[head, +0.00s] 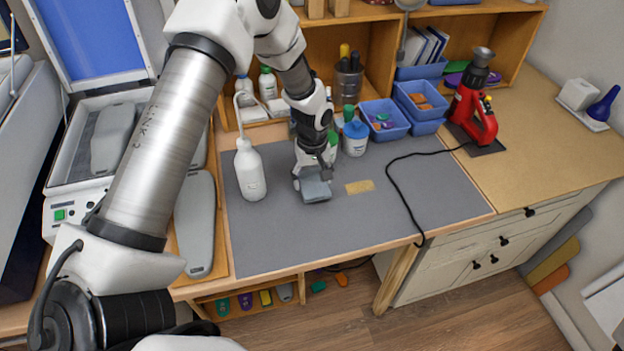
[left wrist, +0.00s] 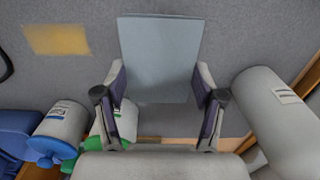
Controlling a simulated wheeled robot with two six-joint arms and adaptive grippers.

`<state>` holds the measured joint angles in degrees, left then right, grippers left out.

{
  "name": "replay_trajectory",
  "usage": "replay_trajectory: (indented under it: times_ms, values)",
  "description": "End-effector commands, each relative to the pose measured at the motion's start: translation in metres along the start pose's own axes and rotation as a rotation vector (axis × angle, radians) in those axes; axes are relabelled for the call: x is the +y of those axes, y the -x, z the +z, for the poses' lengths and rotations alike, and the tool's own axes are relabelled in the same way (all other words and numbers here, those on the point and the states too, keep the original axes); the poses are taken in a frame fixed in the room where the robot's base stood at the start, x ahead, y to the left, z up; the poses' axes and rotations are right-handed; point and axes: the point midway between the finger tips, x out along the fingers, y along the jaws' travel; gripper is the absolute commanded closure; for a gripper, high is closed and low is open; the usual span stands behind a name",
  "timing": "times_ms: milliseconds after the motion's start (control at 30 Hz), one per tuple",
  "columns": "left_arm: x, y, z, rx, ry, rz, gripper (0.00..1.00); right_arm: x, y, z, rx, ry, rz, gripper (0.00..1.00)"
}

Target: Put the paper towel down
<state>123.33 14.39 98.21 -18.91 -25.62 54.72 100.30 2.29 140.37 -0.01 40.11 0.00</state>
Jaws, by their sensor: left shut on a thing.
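The paper towel is a folded blue-grey pad (head: 315,190) at the middle of the grey mat. It also shows in the left wrist view as a flat pad (left wrist: 160,55) between my fingers. My left gripper (head: 312,172) is shut on its near end in the wrist view and points down at the mat. The pad is at or just above the mat; I cannot tell whether it touches. My right gripper does not show.
A white wash bottle (head: 249,170) stands left of the gripper. A tan patch (head: 360,187) lies on the mat (head: 290,235) to the right. Blue-capped (head: 355,137) and green-capped bottles stand behind. A black cable (head: 400,185) crosses the mat's right side. The mat's front is clear.

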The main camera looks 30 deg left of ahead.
Motion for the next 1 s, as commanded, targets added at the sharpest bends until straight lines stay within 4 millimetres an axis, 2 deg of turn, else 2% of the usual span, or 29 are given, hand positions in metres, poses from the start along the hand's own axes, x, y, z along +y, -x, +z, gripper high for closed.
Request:
replay_trajectory:
  times_ms: [67,267,567,600,667,1000]
  values:
    - [0.0,-0.004,-0.004,-0.002,0.0,-0.002,0.81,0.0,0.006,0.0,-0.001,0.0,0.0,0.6]
    - [0.0,-0.033,-0.004,-0.001,-0.001,-0.002,0.81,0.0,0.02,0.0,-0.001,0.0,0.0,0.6]
    - [0.001,-0.039,-0.004,0.0,-0.001,0.0,0.81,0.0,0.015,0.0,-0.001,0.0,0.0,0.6]
    - [0.001,-0.04,-0.004,0.0,-0.002,0.0,0.28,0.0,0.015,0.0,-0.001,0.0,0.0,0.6]
    - [0.001,-0.039,-0.004,0.0,-0.002,0.001,0.06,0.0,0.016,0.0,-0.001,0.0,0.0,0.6]
    - [0.001,-0.038,-0.004,0.0,-0.002,0.001,0.06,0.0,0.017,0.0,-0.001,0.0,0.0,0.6]
